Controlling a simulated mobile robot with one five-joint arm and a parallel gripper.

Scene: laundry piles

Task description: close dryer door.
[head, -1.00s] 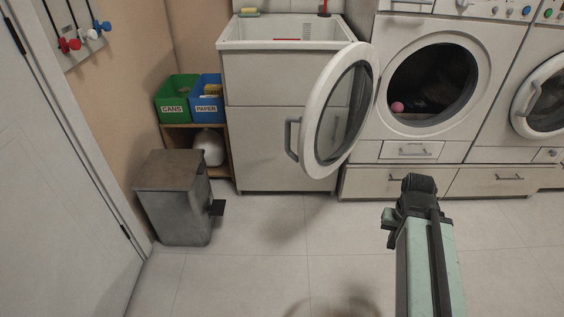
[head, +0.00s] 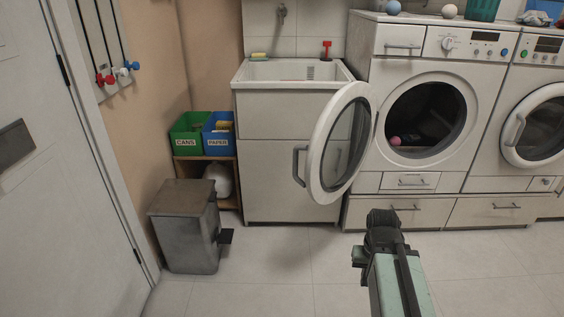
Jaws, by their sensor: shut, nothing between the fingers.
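The open dryer door (head: 321,152) is a round white frame with dark glass. It stands swung out to the left of the left machine (head: 464,82), in front of the sink cabinet. Its grey handle (head: 298,167) is on the door's left edge, away from the machine. The dark drum opening (head: 428,112) is uncovered, with a pink ball (head: 395,141) inside. My gripper (head: 383,219) is at the end of my pale green arm, below and right of the door in the picture. It is shut and empty, apart from the door; its fingertips are hard to make out.
A grey pedal bin (head: 187,227) stands at the left, with green (head: 187,135) and blue (head: 219,133) recycling boxes on a low shelf behind it. A second machine (head: 537,85) with a closed door is at the right. The tiled floor (head: 275,270) in front is clear.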

